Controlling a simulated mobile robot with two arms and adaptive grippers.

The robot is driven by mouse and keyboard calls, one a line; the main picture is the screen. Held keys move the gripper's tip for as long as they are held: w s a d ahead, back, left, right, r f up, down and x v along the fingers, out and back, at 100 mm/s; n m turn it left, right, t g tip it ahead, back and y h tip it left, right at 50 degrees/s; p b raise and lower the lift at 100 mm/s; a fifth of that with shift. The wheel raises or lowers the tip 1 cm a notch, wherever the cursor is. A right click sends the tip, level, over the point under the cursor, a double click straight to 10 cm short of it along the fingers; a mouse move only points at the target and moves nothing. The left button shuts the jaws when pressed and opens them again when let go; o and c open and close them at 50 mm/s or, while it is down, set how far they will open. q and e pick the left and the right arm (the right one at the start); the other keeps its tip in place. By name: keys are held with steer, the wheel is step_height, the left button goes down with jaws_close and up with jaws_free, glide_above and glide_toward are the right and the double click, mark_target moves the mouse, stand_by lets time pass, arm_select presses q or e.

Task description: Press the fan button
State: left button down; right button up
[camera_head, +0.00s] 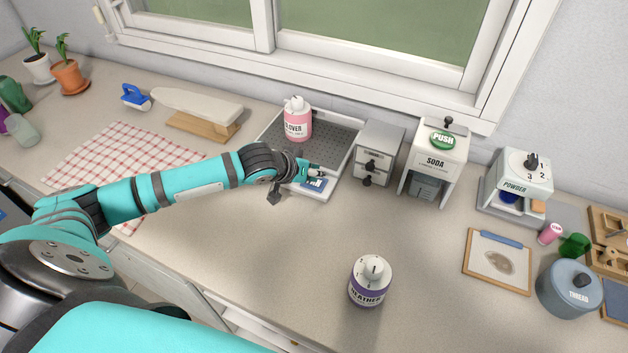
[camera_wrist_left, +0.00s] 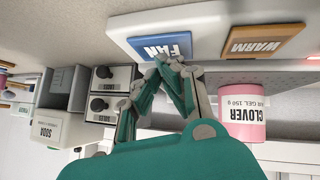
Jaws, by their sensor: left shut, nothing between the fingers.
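The blue FAN button (camera_head: 314,184) is on the front panel of the grey perforated drying tray (camera_head: 340,150). In the left wrist view, the FAN button (camera_wrist_left: 160,47) is at the top, beside an orange WARM button (camera_wrist_left: 262,40). My left gripper (camera_head: 318,172) is over the tray's front panel, with its fingers shut and empty. In the wrist view, its fingertips (camera_wrist_left: 168,68) come up at the lower edge of the FAN button. I cannot tell if they touch it. In the head view, the WARM button is hidden behind my gripper. My right gripper is not in view.
A pink CLOVER bottle (camera_head: 298,122) stands on the tray. A small drawer unit (camera_head: 378,150) and SODA dispenser (camera_head: 434,160) stand to the right. A HEATHER bottle (camera_head: 370,282) stands nearer the front. The counter around it is clear.

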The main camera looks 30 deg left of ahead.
arm_select(q)
steer(key=shift+f, duration=0.25)
stand_by(0.5)
steer(key=shift+r+p, duration=0.65)
steer(key=shift+p, duration=0.25)
steer(key=shift+r, duration=0.1)
step_height(320, 180, up, 6)
steer(key=p, duration=0.7)
